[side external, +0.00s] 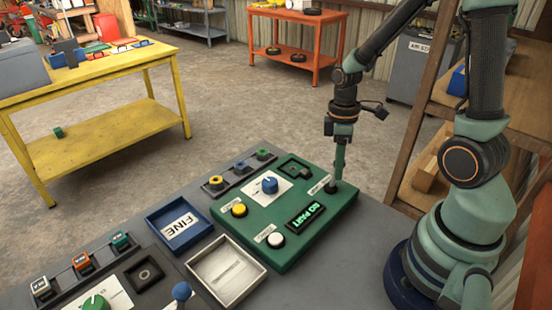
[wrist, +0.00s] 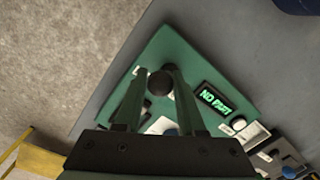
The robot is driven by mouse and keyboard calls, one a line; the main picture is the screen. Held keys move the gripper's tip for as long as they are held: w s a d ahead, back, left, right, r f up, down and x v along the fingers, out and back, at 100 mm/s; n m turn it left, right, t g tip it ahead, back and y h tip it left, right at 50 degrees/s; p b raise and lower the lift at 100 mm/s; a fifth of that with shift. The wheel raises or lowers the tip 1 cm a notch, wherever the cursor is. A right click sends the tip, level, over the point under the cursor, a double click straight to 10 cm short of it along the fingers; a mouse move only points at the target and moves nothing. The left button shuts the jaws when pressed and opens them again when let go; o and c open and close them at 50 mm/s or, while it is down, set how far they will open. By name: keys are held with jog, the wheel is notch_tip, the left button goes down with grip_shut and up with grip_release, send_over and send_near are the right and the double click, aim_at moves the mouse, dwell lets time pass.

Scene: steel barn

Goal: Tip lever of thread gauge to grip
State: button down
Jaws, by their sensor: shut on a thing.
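The thread gauge is a green box (side external: 258,228) on the grey bench; it also shows in the wrist view (wrist: 190,50). It has a blue knob (side external: 269,185), a yellow button (side external: 239,209), a white button (side external: 276,240) and a lit display (side external: 305,216), which reads "NO PART" in the wrist view (wrist: 216,100). The lever's dark ball (wrist: 160,82) is between the two fingers of my gripper (wrist: 156,77). My gripper (side external: 338,180) points down at the box's right corner, shut on the lever. The fingers hide most of the lever, so its tilt is unclear.
A blue tray (side external: 179,224) marked "FINE" and a white tray (side external: 226,271) stand left of the gauge. A rack with ringed parts (side external: 240,173) lies behind it. Another rack with blocks (side external: 82,262) is at far left. A wooden shelf (side external: 425,190) stands behind my arm.

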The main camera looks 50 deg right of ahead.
jog(key=shift+a+r, duration=0.1)
jog(key=shift+a, duration=0.35)
jog(key=c, duration=0.5)
grip_release()
notch_tip(320, 180, up, 12)
jog(key=shift+w, duration=0.25)
